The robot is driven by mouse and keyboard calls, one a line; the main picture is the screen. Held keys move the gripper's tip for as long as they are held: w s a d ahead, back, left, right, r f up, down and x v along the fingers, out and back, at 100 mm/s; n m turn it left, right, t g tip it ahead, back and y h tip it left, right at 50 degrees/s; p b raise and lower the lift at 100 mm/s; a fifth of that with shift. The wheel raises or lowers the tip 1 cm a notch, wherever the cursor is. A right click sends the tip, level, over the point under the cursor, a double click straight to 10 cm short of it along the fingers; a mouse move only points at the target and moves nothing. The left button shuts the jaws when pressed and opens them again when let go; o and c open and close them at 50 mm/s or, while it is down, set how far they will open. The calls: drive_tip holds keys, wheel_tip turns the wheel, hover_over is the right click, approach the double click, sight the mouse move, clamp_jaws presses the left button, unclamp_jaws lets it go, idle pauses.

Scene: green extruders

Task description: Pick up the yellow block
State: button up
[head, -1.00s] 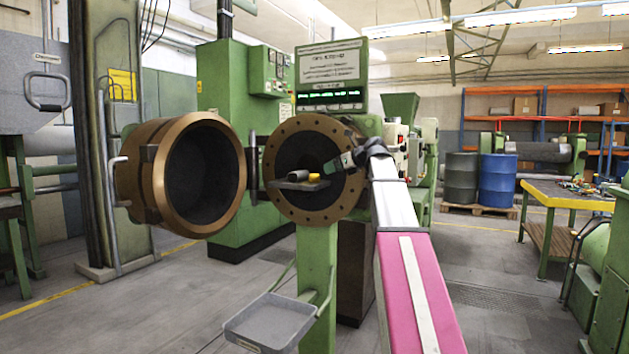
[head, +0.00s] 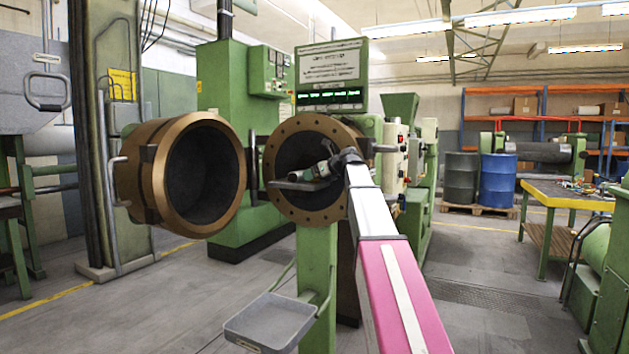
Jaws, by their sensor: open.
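My gripper (head: 319,172) is small and dark in the head view, at the end of my arm. It is over the grey shelf plate (head: 292,186) in front of the round bronze flange opening. The yellow block does not show now. My gripper covers the place where it lay on the plate. The jaws are open, but too small here to tell whether the block is between them. A small dark cylinder (head: 296,176) lies on the plate, left of my gripper.
The open bronze door (head: 150,187) swings out on the left. A grey tray (head: 268,322) hangs low in front. A control panel (head: 329,72) stands above.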

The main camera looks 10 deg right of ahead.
drive_tip(key=shift+w+a+f, duration=0.1)
drive_tip(key=shift+w, duration=0.05)
drive_tip(key=shift+c, duration=0.4)
drive_tip(key=c, duration=0.9)
drive_tip(key=shift+c, duration=0.2)
